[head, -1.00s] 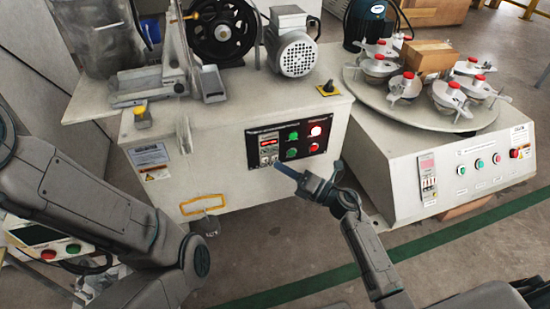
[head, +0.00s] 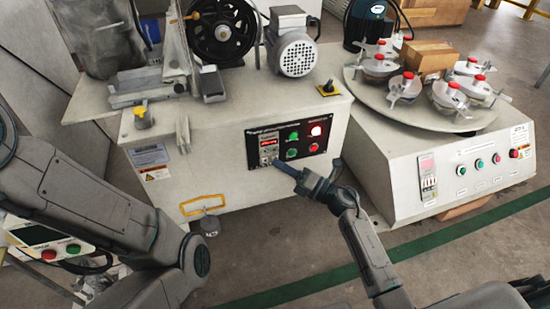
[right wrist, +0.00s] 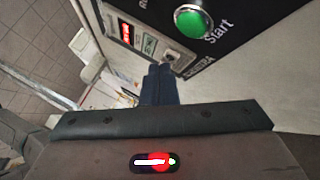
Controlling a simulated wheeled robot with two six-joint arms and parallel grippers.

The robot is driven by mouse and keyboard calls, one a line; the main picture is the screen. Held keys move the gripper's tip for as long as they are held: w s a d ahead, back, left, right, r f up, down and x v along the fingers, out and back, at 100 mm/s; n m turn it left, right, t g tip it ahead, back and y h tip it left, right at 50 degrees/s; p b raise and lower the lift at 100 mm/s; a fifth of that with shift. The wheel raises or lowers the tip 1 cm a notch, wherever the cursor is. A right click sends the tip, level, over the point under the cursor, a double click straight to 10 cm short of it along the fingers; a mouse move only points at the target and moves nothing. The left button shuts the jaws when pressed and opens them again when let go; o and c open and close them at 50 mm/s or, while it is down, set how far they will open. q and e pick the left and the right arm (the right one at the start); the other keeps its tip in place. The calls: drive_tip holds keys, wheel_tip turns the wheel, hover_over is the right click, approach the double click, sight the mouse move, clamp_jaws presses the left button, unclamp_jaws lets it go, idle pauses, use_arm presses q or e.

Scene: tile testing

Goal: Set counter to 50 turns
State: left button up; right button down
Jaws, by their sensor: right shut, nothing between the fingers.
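The counter (head: 268,148) is a small module with a red lit display, set in the left part of the black control panel (head: 250,139) on the front of the cream machine. In the right wrist view the counter (right wrist: 126,33) shows a red display, a greenish window below it and small pale keys. My right gripper (head: 276,164) is shut and empty, its fingertips at the counter's lower edge. In the right wrist view its fingertips (right wrist: 160,70) are close to the counter's lower end; I cannot tell if they touch. My left gripper is not in view.
A green Start button (right wrist: 192,21) sits beside the counter. Green and red buttons (head: 313,148) fill the panel's right side. A second machine with a round turntable (head: 410,108) stands to the right. Open floor (head: 270,250) lies in front.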

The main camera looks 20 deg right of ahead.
drive_tip(key=shift+w, duration=0.35)
idle(0.4)
drive_tip(key=shift+s, duration=0.15)
drive_tip(key=shift+s+p, duration=0.3)
drive_tip(key=shift+s, duration=0.35)
drive_tip(key=s+p, duration=0.1)
drive_tip(key=s, duration=0.4)
drive_tip(key=shift+d, duration=0.1)
idle(0.4)
idle(0.6)
